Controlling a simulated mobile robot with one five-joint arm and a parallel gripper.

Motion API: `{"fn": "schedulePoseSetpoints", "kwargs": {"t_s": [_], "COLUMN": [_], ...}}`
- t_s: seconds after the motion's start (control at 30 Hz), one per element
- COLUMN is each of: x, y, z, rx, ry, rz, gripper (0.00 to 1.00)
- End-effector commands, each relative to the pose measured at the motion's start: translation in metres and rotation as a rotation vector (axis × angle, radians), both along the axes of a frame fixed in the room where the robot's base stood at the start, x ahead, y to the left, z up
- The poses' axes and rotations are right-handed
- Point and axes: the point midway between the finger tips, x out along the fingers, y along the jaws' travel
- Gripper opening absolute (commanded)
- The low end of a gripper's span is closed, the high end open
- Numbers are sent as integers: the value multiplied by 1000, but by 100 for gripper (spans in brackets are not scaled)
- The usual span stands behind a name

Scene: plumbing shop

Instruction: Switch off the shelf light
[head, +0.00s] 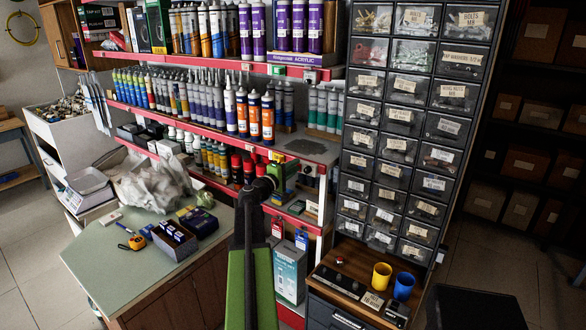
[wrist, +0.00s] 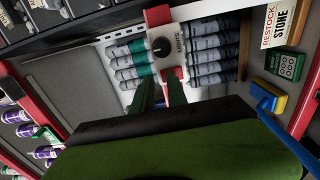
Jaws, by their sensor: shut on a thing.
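The shelf light switch, a pale plate lettered LIGHTS (wrist: 171,60), sits on the red shelf edge (wrist: 158,16) in the wrist view. Its round black knob (wrist: 160,46) has a small white mark and shows uncovered. My gripper (wrist: 163,83) has its two green fingers just below the knob, at the lower end of the plate. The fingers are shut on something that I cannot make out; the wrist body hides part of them.
Grey and teal tubes (wrist: 126,65) stand behind the switch. A drawer cabinet (head: 403,130) stands to the right, a green-topped counter (head: 105,250) to the left.

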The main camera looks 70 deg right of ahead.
Motion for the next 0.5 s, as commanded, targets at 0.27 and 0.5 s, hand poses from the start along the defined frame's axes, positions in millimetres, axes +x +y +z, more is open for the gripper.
{"fn": "schedulePoseSetpoints", "kwargs": {"t_s": [0.27, 0.5], "x": [16, 33], "y": [57, 110], "z": [7, 8], "rx": [-7, -6], "ry": [2, 1], "rz": [7, 3], "gripper": [0, 0]}}
